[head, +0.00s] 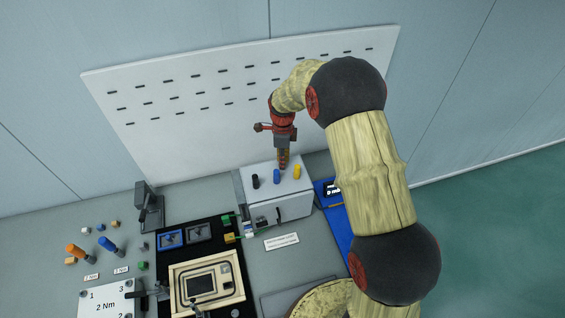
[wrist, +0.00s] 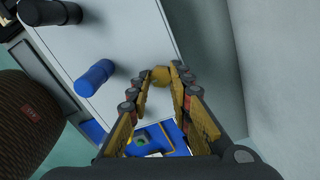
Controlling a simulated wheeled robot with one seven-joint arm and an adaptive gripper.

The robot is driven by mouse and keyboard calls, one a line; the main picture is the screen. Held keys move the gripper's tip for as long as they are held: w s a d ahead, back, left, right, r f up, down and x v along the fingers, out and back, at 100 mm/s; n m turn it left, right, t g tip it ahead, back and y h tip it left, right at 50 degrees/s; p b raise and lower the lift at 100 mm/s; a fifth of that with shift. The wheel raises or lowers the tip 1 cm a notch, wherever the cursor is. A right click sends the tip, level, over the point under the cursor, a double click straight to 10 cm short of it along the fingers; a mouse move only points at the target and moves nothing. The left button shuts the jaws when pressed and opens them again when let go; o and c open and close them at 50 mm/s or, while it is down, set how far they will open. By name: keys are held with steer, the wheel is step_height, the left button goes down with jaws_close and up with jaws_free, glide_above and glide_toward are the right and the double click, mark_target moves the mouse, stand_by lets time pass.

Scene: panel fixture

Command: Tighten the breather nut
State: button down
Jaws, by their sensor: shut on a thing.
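In the wrist view, my gripper's fingertips (wrist: 161,77) are closed around a small rounded brass-yellow piece (wrist: 160,72), which looks like the breather nut. It sits close to the box's edge. The fingers hide its sides, and I cannot tell how far down it sits. In the head view the nut is hidden by the fingers.
The black (wrist: 50,12) and blue (wrist: 95,78) posts stand left of the fingers in the wrist view. A white slotted panel (head: 215,100) rises behind the box. A blue tray (head: 334,210) lies to the right. A framed fixture (head: 237,289) and several loose parts are at left.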

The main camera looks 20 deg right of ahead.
steer(key=shift+s+f, duration=0.1)
steer(key=m, duration=0.3)
steer(key=shift+a, duration=0.1)
steer(key=c, duration=1.8)
jaws_free()
steer(key=shift+o, duration=0.2)
steer(key=shift+n, duration=1.2)
steer(key=n, duration=0.4)
